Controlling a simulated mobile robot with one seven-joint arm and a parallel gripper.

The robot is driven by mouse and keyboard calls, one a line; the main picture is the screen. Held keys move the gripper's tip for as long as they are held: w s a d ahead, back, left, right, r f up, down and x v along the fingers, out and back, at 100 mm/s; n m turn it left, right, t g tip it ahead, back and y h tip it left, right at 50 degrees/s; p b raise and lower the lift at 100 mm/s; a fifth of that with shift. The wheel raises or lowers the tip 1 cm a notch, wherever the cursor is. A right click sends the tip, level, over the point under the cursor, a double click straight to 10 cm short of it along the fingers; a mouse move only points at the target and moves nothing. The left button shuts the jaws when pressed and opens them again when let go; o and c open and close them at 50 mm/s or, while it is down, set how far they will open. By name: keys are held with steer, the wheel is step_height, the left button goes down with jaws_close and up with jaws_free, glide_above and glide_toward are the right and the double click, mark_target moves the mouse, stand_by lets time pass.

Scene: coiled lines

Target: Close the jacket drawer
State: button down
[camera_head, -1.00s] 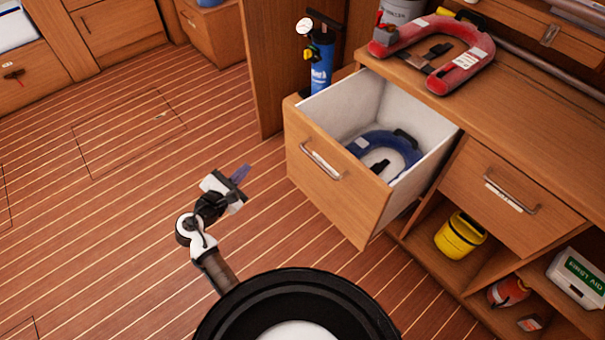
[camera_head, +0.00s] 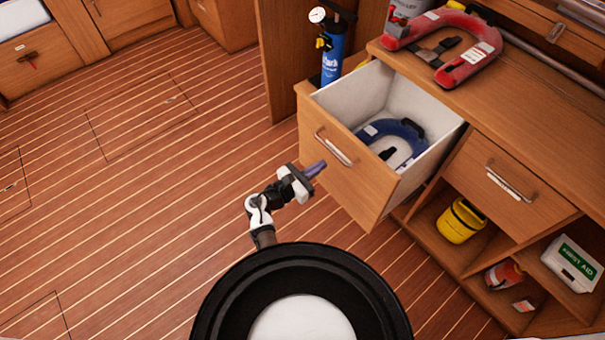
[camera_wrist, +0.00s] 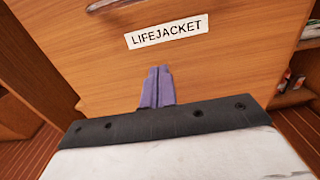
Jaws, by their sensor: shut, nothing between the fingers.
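The jacket drawer (camera_head: 345,180) is pulled out of the wooden cabinet, with a metal handle (camera_head: 333,148) on its front. A blue lifejacket (camera_head: 394,131) lies inside it. In the wrist view the drawer front (camera_wrist: 100,60) fills most of the picture and bears a white LIFEJACKET label (camera_wrist: 167,31). My gripper (camera_head: 320,166) is shut and empty, with its purple fingers in front of the drawer face, below the handle. In the wrist view the fingertips (camera_wrist: 159,72) point at the wood below the label. I cannot tell whether they touch it.
A red lifejacket (camera_head: 455,45) lies on the countertop. A blue cylinder with a gauge (camera_head: 333,52) stands beside the drawer at the back. A shut drawer (camera_head: 505,190) and shelves with a yellow container (camera_head: 460,221) and a first aid box (camera_head: 573,263) are at right. The floor at left is clear.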

steer(key=shift+p+x, duration=0.3)
steer(key=shift+x, duration=1.4)
steer(key=b+x, duration=1)
steer(key=x, duration=1.9)
steer(key=shift+w+d+r+b, duration=0.25)
steer(key=shift+w+r+b, duration=0.1)
steer(key=shift+r, duration=0.05)
